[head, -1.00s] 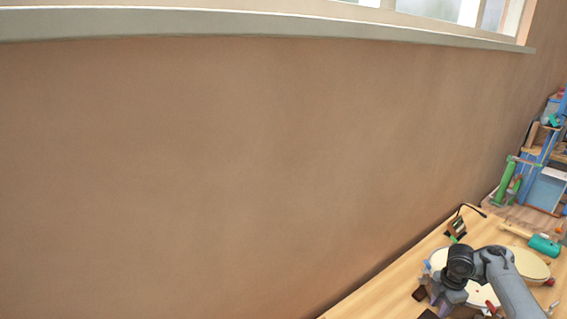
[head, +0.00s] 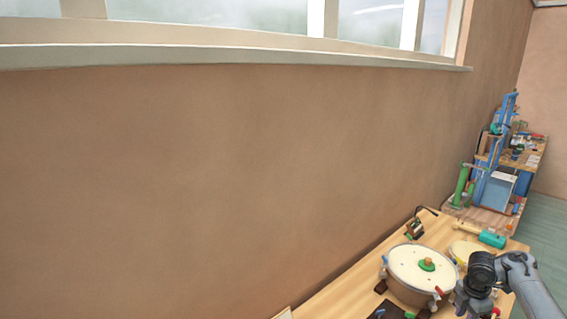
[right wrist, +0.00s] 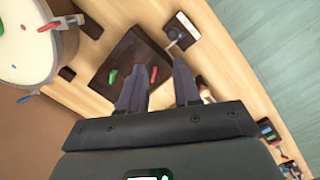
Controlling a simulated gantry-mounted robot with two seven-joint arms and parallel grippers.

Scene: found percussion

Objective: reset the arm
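My right gripper (head: 468,306) is at the lower right of the head view, over the front right of the wooden table and beside a drum. In the right wrist view my right gripper (right wrist: 158,72) has its two dark fingers apart. Nothing is seen clamped between them. They point down over a dark tray (right wrist: 130,48) with small red and green pieces. My left gripper is not in view.
The round cream-topped drum (head: 418,268) has a green knob on top. A teal-headed mallet (head: 492,239) and a small stand (head: 415,228) lie at the back of the table (head: 345,285). A cluttered shelf (head: 495,185) stands beyond. A brown wall fills the left.

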